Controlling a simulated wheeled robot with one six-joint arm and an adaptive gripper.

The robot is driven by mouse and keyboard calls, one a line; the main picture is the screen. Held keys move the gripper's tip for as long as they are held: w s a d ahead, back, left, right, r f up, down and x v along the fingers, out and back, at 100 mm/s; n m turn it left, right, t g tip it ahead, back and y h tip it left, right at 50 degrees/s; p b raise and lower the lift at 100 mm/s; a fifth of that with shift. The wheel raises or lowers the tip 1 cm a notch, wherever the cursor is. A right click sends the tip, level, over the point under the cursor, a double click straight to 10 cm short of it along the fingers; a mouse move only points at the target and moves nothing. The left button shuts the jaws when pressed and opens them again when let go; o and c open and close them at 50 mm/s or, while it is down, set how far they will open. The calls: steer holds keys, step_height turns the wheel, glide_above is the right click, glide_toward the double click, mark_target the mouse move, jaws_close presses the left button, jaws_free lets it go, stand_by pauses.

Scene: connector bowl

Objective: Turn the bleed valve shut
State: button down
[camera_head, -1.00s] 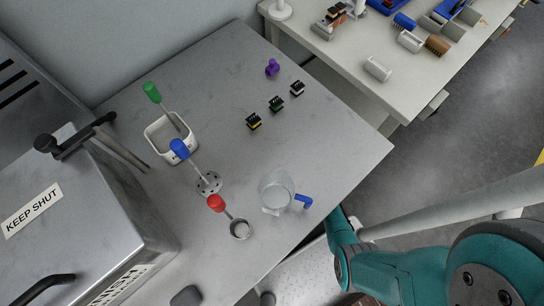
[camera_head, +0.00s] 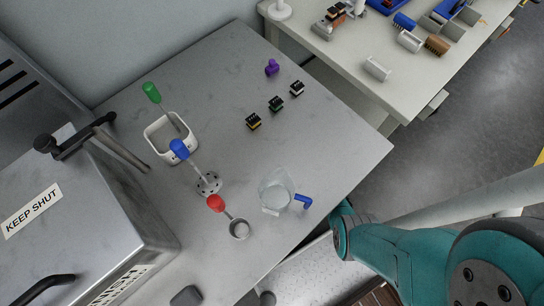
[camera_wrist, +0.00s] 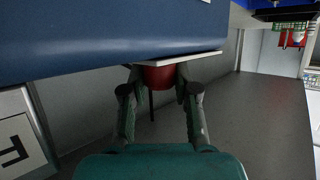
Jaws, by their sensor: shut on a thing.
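In the wrist view, my gripper (camera_wrist: 160,92) has its two fingers on either side of a red, round-sided knob (camera_wrist: 159,77), which I take to be the bleed valve. The fingers are shut on it. The knob sits under the edge of a large blue body (camera_wrist: 110,45), and a thin pale plate lies above it. A thin dark rod shows below the knob. The fingertips' contact is partly hidden. In the head view, my gripper and the valve are out of sight.
A grey table (camera_head: 330,140) holds a glass beaker (camera_head: 275,193), a white container (camera_head: 160,145), handled tools and small connectors. A pale bench (camera_head: 340,50) stands behind. In the wrist view, open grey floor (camera_wrist: 255,120) lies right and a white panel (camera_wrist: 18,135) left.

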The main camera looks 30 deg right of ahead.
steer(key=c, duration=0.9)
jaws_free()
steer(key=shift+o, duration=0.2)
steer(key=shift+r, duration=0.1)
steer(key=shift+r, duration=4.95)
